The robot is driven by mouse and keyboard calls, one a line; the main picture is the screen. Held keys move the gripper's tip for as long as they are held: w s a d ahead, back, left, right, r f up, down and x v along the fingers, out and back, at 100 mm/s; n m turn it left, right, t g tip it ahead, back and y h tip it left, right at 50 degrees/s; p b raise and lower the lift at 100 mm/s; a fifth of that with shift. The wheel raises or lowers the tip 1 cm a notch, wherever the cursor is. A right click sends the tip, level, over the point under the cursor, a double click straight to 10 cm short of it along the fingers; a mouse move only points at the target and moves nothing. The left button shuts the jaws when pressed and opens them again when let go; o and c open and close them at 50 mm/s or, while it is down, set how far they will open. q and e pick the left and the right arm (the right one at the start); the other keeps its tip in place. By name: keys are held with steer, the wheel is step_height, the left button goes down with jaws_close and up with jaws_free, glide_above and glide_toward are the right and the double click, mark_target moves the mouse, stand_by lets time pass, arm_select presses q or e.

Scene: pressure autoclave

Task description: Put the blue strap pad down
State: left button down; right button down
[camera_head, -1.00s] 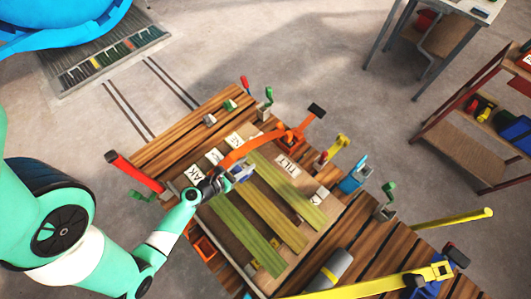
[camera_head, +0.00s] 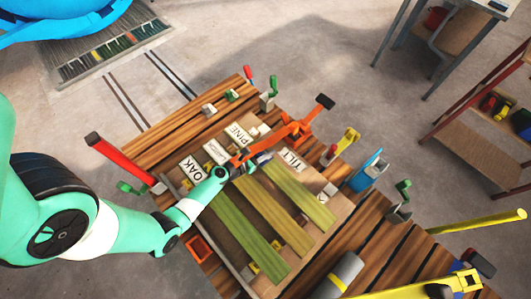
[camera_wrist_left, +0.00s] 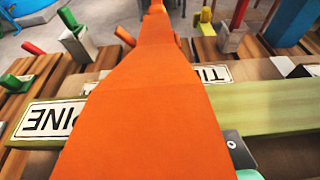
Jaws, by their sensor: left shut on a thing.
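My left gripper (camera_head: 240,164) reaches over the upper end of the planks, beside the orange clamp. Yellow-green planks (camera_head: 247,235) lie side by side below the gripper. I cannot tell whether the pad touches them. My right gripper is not in view.
White labels lie on the board, including OAK (camera_head: 194,169) and PINE (camera_head: 239,134). A red clamp (camera_head: 120,160) lies at the left edge and a blue clamp (camera_head: 368,170) stands at the right. A grey roll (camera_head: 341,272) lies low on the slatted table.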

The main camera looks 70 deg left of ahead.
arm_select(q)
steer(key=shift+f, duration=0.1)
steer(key=c, duration=0.5)
jaws_free()
steer(key=shift+r, duration=0.25)
steer(key=shift+s+r, duration=0.15)
steer(key=shift+s, duration=0.1)
steer(key=p+v, duration=0.3)
steer(key=v, duration=0.8)
steer(key=shift+s+d+r, duration=0.1)
steer(key=shift+s+d, duration=0.05)
steer(key=shift+d, duration=0.05)
